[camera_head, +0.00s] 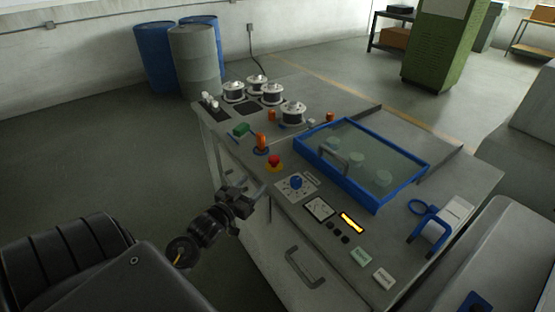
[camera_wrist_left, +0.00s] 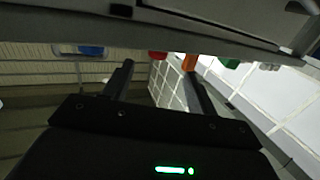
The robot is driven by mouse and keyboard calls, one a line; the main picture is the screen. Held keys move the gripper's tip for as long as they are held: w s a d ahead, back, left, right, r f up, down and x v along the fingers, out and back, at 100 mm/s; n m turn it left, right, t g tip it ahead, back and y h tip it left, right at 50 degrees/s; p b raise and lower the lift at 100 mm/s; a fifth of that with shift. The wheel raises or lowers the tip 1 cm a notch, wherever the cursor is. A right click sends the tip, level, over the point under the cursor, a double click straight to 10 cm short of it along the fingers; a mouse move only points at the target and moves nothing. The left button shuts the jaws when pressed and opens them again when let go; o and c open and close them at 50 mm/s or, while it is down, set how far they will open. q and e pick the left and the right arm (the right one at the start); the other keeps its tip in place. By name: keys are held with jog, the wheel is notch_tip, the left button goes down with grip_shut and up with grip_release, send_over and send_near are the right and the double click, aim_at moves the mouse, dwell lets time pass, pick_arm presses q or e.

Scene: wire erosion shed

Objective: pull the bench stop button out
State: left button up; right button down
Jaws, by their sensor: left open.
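In the left wrist view a red piece (camera_wrist_left: 157,55), likely the same button, shows small at the bench edge, beyond the fingertips and partly hidden. My left gripper (camera_head: 254,185) is at the bench's front left edge, just in front of and below the button, apart from it. Its two fingers also show in the left wrist view (camera_wrist_left: 160,70), spread with nothing between them. My right gripper does not show.
Near the button are an orange-handled part (camera_head: 261,143), a green block (camera_head: 241,130) and a blue knob (camera_head: 296,182). A blue-framed clear cover (camera_head: 375,200) lies to the right. Several wire spools (camera_head: 293,112) stand behind. A drawer handle (camera_head: 300,265) juts from the front.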

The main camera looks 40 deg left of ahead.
aim_at(271, 162)
pick_arm(q)
jog(key=w, duration=0.3)
jog(key=w+r+p, duration=0.1)
jog(key=w, duration=0.2)
jog(key=w+a+p, duration=0.1)
jog(key=w, duration=0.2)
jog(key=shift+w+r, duration=0.15)
jog(key=shift+r, duration=0.2)
jog(key=shift+w+a, duration=0.1)
jog(key=shift+w, duration=0.65)
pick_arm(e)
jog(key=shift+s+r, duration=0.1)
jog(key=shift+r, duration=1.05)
pick_arm(q)
jog(key=shift+c, duration=0.2)
